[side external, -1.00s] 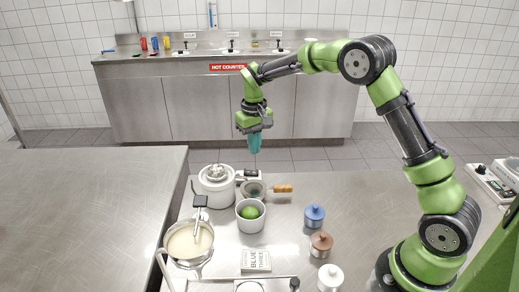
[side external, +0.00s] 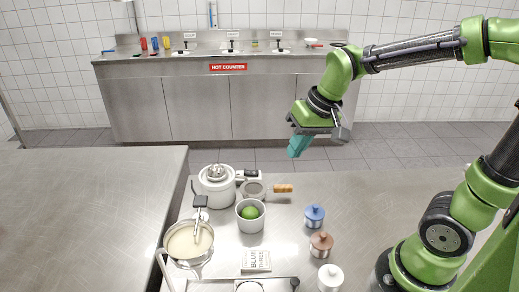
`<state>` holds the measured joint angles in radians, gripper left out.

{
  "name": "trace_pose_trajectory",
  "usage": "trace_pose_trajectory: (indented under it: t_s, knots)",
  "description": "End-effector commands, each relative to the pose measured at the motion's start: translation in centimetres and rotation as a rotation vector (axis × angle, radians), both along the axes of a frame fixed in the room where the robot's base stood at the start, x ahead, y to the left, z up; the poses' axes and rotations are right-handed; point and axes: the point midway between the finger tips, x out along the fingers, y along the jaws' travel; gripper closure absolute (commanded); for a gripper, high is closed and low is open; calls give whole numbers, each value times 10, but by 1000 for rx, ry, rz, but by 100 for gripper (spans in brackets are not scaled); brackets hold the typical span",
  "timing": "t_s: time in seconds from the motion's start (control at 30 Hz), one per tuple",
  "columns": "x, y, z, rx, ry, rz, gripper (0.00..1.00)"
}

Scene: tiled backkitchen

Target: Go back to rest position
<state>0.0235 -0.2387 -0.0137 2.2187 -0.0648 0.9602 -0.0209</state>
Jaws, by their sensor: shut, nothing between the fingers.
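My gripper (side external: 297,147) is in the side external view, right of the middle, with its teal fingertips together and nothing between them. It hangs in the air, tilted, with the fingers pointing down and a little left. It is above and behind the far edge of the steel table (side external: 375,200), clear of everything on it. My arm reaches to it from the right.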

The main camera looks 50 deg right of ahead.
Motion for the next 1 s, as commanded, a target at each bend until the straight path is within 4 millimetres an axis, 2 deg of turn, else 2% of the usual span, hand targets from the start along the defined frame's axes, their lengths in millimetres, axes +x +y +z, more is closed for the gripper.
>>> trace_pose_trajectory:
  t_s: [0.03,0.1,0.2,0.3,0.5,1.0]
  knots:
    - [-18,4,6,8,-43,-1,100]
    - [-38,8,11,18,-95,-3,100]
    - [-61,13,16,30,-162,-4,100]
    - [-75,15,21,35,-214,1,100]
    - [-82,17,34,36,-278,9,100]
    - [-82,17,34,36,-278,9,100]
